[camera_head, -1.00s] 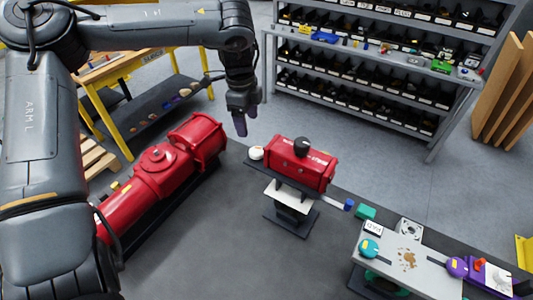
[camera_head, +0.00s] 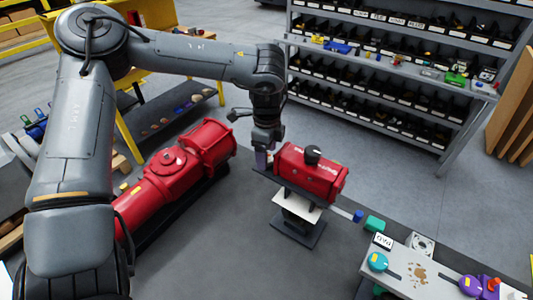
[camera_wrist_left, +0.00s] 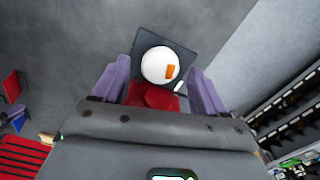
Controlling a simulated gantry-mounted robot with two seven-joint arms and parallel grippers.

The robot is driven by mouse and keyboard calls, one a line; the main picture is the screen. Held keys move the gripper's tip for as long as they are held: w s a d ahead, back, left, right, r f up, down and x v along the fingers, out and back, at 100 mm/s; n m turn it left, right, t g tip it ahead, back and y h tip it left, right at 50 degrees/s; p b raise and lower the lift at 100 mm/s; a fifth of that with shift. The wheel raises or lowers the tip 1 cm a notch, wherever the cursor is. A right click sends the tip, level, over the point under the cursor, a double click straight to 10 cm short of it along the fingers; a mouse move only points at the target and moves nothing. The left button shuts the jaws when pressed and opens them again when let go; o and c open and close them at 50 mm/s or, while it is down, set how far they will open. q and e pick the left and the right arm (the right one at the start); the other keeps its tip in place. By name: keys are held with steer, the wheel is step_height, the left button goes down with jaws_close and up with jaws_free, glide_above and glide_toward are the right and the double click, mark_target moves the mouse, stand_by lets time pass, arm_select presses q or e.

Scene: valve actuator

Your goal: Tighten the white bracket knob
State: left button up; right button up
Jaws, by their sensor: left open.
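The white knob (camera_wrist_left: 158,65), round with an orange mark, shows in the left wrist view between the purple fingers of my left gripper (camera_wrist_left: 158,82). The fingers are apart, with gaps on both sides of the knob. In the head view my left gripper (camera_head: 264,159) points down at the left end of the red valve actuator (camera_head: 312,176) and hides most of the knob there. The actuator has a black cap on top and sits on a white bracket plate (camera_head: 297,205) on a dark stand. My right gripper is not in view.
A grey plate with a teal knob (camera_head: 377,262) and a purple knob (camera_head: 471,285) is at the lower right. A shelf of black bins (camera_head: 385,75) stands behind.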

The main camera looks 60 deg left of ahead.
arm_select(q)
steer(key=shift+f, duration=0.5)
steer(key=c, duration=1.1)
steer(key=shift+o, duration=0.2)
steer(key=shift+m, duration=1.5)
steer(key=o, duration=1.1)
steer(key=shift+c, duration=0.2)
